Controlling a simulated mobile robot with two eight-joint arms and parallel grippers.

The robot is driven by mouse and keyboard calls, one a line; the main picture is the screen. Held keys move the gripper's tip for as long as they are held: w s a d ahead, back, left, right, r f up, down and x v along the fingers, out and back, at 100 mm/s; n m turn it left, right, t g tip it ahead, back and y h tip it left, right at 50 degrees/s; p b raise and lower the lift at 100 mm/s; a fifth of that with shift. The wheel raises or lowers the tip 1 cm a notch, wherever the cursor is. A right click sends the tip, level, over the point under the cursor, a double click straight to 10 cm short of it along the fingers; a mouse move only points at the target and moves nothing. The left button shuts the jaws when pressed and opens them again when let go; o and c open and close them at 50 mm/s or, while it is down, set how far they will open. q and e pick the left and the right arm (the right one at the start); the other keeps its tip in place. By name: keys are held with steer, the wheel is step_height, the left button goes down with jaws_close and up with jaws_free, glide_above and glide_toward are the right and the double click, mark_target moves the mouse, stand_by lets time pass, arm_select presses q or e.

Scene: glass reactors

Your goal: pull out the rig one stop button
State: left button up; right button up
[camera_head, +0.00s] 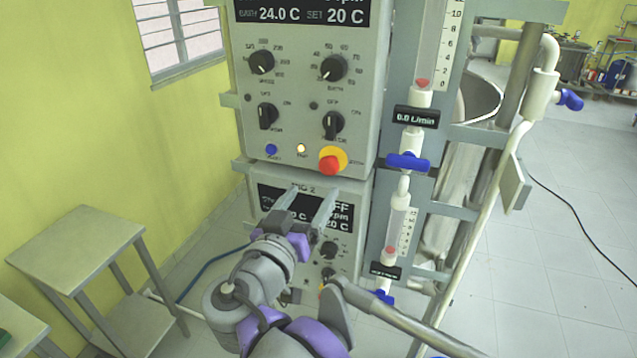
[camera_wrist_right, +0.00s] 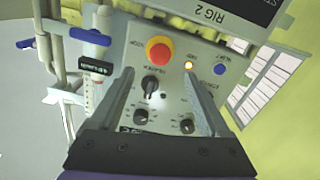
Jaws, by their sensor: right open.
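The stop button (camera_head: 329,164) is a red cap on a yellow disc at the lower right of the upper panel (camera_head: 290,95). It also shows in the right wrist view (camera_wrist_right: 158,51), where the panel appears upside down. My right gripper (camera_head: 312,192) is open and empty, its fingers pointing up towards the upper panel, with its tips below the button in the head view. In the right wrist view the stop button lies just beyond and between the fingertips (camera_wrist_right: 160,76), apart from them. My left gripper is not in view.
An amber lamp (camera_head: 301,148) and a blue button (camera_head: 271,149) sit left of the stop button. Black knobs (camera_head: 333,124) are above it. The RIG 2 panel (camera_head: 345,190) is below. A flow tube with a blue valve (camera_head: 407,162) stands to the right. A small table (camera_head: 75,235) is at left.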

steer(key=v, duration=0.2)
steer(key=shift+s+a, duration=0.15)
steer(key=shift+s, duration=0.2)
steer(key=s+d+f+g, duration=0.2)
steer(key=d+f+g, duration=0.2)
steer(key=d+f, duration=0.5)
steer(key=s+d+f+g, duration=0.2)
steer(key=d+f+g, duration=0.2)
steer(key=d+f, duration=0.5)
steer(key=s+d+f+g+y, duration=0.1)
steer(key=s+d+f+y, duration=0.1)
steer(key=s+f, duration=0.4)
steer(key=s+d+f+n+g+y, duration=0.1)
steer(key=s+f+g+y, duration=0.1)
steer(key=s+f, duration=0.4)
step_height(320, 180, down, 2)
steer(key=shift+s+d+f+g+y, duration=0.1)
steer(key=shift+s+d+g+y, duration=0.2)
steer(key=shift+y, duration=0.5)
steer(key=shift+w, duration=0.1)
